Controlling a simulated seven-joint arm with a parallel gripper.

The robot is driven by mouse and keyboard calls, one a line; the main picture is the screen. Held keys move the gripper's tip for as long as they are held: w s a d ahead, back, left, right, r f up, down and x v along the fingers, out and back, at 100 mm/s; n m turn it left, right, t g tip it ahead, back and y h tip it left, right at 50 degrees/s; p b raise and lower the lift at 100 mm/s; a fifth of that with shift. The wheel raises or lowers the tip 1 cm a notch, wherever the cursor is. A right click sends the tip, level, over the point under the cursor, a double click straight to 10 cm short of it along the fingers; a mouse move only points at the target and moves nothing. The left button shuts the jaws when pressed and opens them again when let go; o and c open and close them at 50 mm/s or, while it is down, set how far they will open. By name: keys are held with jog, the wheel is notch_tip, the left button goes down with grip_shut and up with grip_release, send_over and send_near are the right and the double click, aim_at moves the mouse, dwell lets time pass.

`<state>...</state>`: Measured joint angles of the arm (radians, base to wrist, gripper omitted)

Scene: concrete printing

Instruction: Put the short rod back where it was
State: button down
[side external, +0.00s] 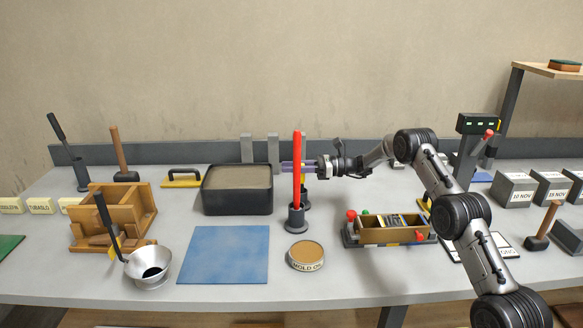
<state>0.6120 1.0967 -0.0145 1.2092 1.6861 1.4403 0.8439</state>
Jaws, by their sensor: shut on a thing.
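A long red rod (297,165) stands upright in a dark round holder (296,219). A second dark holder (306,197) is just behind it, partly hidden. My gripper (288,167) reaches in from the right at mid-height of the red rod, its fingers passing behind it. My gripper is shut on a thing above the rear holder. The red rod hides most of that thing; it appears to be the short rod. Whether its lower end is inside the rear holder cannot be seen.
A grey-filled dark tray (237,203) is close left. A blue mat (225,255) and a round mold-oil tin (305,255) lie in front. Grey upright blocks (273,148) stand behind.

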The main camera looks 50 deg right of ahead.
jog(key=c, duration=0.7)
grip_release()
jog(key=shift+f, duration=0.1)
jog(key=v, duration=1.2)
jog(key=shift+r, duration=0.2)
